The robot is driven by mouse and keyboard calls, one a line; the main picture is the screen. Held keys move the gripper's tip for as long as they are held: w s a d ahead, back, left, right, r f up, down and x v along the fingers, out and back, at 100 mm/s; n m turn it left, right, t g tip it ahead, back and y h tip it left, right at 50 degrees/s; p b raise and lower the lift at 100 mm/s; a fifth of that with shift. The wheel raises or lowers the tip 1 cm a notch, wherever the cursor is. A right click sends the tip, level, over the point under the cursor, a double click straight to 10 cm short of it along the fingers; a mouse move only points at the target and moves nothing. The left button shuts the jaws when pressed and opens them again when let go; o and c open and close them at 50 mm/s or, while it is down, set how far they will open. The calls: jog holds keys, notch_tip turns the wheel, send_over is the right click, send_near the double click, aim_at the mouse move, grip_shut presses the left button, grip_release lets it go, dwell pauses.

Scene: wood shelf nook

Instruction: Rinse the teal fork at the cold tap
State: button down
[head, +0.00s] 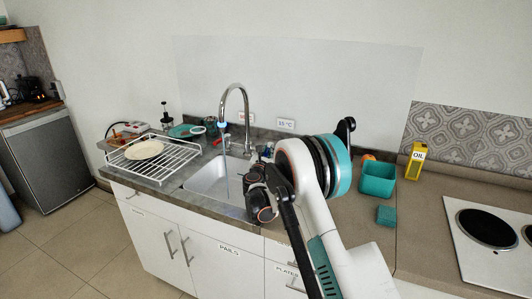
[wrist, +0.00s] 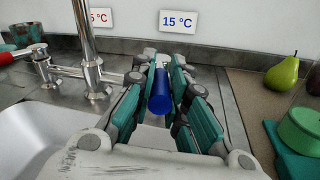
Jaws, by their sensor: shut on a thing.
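The cold tap's blue lever (wrist: 160,92) points toward the wrist camera below the "15 °C" sign (wrist: 178,22). My gripper (wrist: 160,100) is shut on this lever, with a teal-padded finger on each side. In the head view my gripper (head: 262,190) is at the right side of the sink (head: 208,180). The tall chrome spout (head: 224,100) arches over the sink, and a thin bluish stream of water (head: 226,170) falls from it. The hot tap's red lever (wrist: 18,55) is at the left in the wrist view. I cannot make out the teal fork in either view.
A white wire rack (head: 175,158) with a cream plate (head: 144,149) stands left of the sink. A teal bin (head: 376,178), a teal sponge (head: 386,215) and a yellow oil carton (head: 415,162) are to the right. A hob (head: 490,240) is at the far right.

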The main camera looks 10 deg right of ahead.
jog(key=c, duration=1.5)
grip_release()
jog(key=shift+c, duration=0.2)
jog(key=shift+s, duration=0.1)
jog(key=v, duration=1.1)
jog(key=shift+s+a, duration=0.25)
jog(key=shift+s, duration=0.1)
